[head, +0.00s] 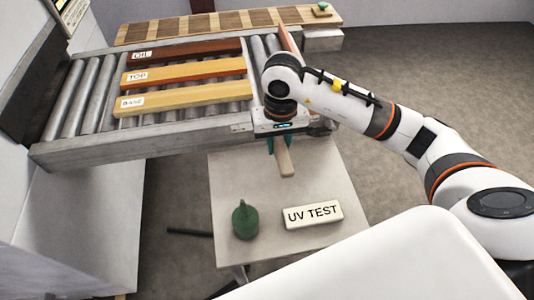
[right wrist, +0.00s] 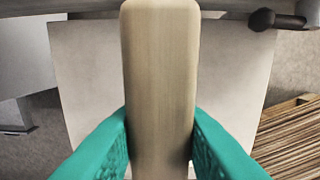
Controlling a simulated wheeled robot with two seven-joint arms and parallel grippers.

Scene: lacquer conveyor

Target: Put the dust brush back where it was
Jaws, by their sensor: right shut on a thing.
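My right gripper (head: 283,144) has its teal fingers shut on the pale wooden handle of what looks like the dust brush (head: 286,164). It holds the brush over the far part of the small pale table (head: 325,165), beside the conveyor's front rail. In the right wrist view the handle (right wrist: 162,70) runs lengthwise between the two fingers (right wrist: 160,135). No bristles show, and I cannot tell whether the brush touches the table. My left gripper is not in view.
A green bottle-like object (head: 245,220) and a white UV TEST block (head: 312,214) stand on the table's near part. The roller conveyor (head: 90,105) carries labelled boards, including TOP (head: 190,72) and BASE (head: 190,97). A slotted wooden rack (head: 235,20) lies behind. Bare tabletop shows around the brush.

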